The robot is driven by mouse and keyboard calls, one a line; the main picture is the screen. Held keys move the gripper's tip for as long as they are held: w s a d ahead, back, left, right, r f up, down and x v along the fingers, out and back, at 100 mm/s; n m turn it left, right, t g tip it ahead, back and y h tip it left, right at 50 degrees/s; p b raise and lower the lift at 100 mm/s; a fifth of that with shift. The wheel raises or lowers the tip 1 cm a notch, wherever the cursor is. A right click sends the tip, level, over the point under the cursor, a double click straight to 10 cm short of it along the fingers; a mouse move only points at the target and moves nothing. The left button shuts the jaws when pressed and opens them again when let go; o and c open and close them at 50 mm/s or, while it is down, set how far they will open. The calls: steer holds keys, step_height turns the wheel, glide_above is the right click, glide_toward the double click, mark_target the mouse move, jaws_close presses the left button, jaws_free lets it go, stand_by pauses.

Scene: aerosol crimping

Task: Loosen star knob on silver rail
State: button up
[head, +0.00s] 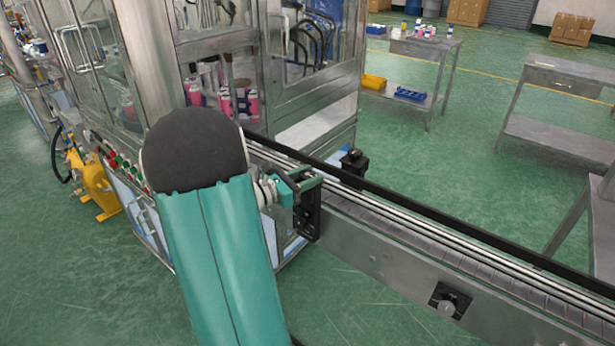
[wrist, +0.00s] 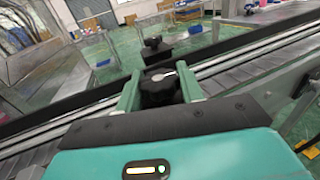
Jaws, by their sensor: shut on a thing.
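The black star knob (wrist: 158,88) shows in the wrist view between the two green fingers of my gripper (wrist: 160,86). The fingers are shut on it, one on each side. A small white mark shows on the knob's top. The silver rail (wrist: 235,66) runs slantwise behind the knob. In the head view my gripper (head: 300,186) is at the near side of the conveyor, by a black bracket (head: 308,208). My own arm stands in front of part of this area, and the knob is hard to make out there. The silver rail (head: 420,222) runs along the conveyor to the lower right.
A second black knob and block (head: 353,162) stand on the conveyor's far side. A glass-walled machine (head: 270,60) with pink cans rises behind my arm. Steel tables stand at the back right, with open green floor between.

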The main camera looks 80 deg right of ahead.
steer(key=shift+n+t+h, duration=0.7)
steer(key=shift+t, duration=0.1)
steer(key=o, duration=1)
steer(key=shift+c, duration=0.2)
steer(key=v, duration=1.4)
